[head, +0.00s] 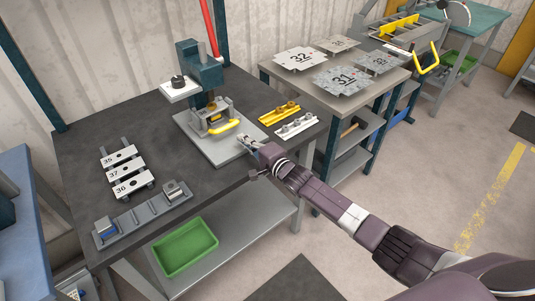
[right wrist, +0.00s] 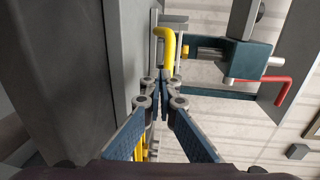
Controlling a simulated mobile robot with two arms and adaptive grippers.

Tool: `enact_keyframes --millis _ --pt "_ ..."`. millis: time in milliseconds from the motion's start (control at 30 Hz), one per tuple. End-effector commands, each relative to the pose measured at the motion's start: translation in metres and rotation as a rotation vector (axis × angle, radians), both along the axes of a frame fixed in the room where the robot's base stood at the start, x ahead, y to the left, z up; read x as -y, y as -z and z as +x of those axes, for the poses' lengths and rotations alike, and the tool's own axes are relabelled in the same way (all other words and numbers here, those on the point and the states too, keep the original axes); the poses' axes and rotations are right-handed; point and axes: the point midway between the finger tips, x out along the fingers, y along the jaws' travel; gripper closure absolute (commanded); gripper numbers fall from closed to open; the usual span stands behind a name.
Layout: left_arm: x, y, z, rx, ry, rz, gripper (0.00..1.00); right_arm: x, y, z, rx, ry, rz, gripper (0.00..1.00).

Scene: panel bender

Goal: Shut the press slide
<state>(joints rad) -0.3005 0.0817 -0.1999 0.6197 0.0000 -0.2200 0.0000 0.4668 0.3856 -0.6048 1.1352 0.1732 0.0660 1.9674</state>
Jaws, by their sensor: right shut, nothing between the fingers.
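The press (head: 207,75) stands on a grey base plate (head: 190,128) on the dark workbench. Its low slide block (head: 214,117) sits beneath the press head, with a yellow handle (head: 224,127) on the side toward my right arm. My right gripper (head: 247,141) is just right of and in front of the handle, low over the base plate's edge. In the right wrist view the gripper (right wrist: 161,78) is shut and empty, with the yellow handle (right wrist: 168,48) just beyond its fingertips. I cannot tell whether they touch. My left gripper is not in view.
Yellow (head: 279,113) and silver (head: 296,125) rail parts lie right of the press. Numbered plates (head: 122,169) and a grey tray (head: 140,216) are at the left. A side table (head: 272,68) holds numbered sheets. The bench's middle is clear.

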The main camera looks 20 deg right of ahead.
Motion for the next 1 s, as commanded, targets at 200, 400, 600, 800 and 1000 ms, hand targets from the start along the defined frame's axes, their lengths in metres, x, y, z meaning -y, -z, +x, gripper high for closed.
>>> enact_keyframes --millis 200,400,600,800,1000 --pt "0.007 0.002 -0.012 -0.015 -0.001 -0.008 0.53 0.012 -0.002 -0.028 -0.001 0.001 0.0 1.0" --pt "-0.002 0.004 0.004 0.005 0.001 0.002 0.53 0.023 -0.007 -0.058 0.0 0.0 -0.001 1.0" --pt "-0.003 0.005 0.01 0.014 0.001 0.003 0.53 0.03 -0.01 -0.079 -0.001 0.0 -0.001 1.0" --pt "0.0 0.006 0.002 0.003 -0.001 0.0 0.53 0.033 -0.012 -0.086 0.001 0.001 -0.002 1.0" --pt "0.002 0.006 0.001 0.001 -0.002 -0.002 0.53 0.025 -0.003 -0.096 -0.016 -0.007 -0.054 1.0"
